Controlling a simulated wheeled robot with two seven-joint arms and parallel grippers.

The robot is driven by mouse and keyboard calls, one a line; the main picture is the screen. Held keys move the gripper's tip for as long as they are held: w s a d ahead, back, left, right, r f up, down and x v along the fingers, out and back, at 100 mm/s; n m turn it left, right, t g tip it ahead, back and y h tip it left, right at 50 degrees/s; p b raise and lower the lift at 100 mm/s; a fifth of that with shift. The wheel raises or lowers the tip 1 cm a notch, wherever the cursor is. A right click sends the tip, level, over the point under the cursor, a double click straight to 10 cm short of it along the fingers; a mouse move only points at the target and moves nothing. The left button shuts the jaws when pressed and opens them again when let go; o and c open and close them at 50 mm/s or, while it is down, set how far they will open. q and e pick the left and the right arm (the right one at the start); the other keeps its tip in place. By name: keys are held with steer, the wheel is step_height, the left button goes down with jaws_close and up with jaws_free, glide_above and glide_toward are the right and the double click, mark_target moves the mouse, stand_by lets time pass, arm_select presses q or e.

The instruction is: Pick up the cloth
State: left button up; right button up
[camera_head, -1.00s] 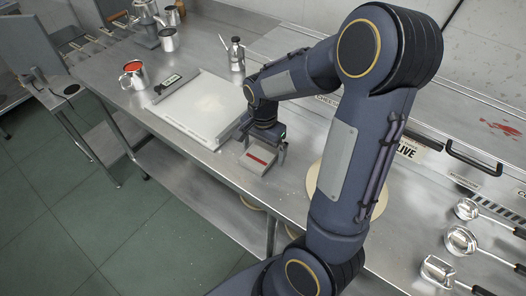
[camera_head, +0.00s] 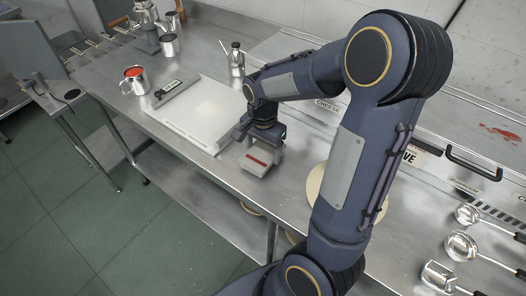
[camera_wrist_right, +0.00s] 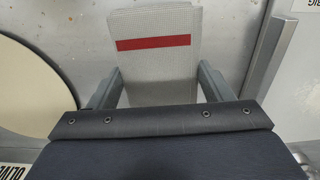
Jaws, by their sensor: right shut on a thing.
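The cloth (camera_head: 257,157) is a folded grey-white piece with a red stripe, on or just above the steel counter near its front edge. It also shows in the right wrist view (camera_wrist_right: 153,70), between the two fingers. My right gripper (camera_head: 266,142) points down at it and is shut on its near part; in the wrist view the right gripper (camera_wrist_right: 158,88) has one finger on each side of the cloth. I cannot tell whether the cloth is clear of the counter. My left gripper is not in view.
A white board with a scale (camera_head: 200,112) lies just left of the cloth. A round pale board (camera_head: 316,184) is to the right, partly behind my arm. A cup with red contents (camera_head: 133,80), metal jugs (camera_head: 169,45) and an oil can (camera_head: 236,60) stand farther back. Ladles (camera_head: 461,245) lie at right.

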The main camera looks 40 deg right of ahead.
steer(key=a+r, duration=0.1)
steer(key=r, duration=0.1)
steer(key=s+a+r, duration=0.1)
steer(key=a+r, duration=0.1)
steer(key=r, duration=0.1)
steer(key=s+a+r, duration=0.1)
steer(key=r, duration=0.1)
steer(key=shift+a+r, duration=0.2)
steer(key=shift+a, duration=0.05)
steer(key=s+a+r, duration=0.3)
steer(key=a+r, duration=0.1)
steer(key=a, duration=0.4)
steer(key=shift+s+a+b, duration=0.15)
steer(key=shift+s+b, duration=0.25)
steer(key=shift+b, duration=0.05)
steer(key=o, duration=0.3)
steer(key=shift+c, duration=1)
steer(key=shift+f, duration=0.1)
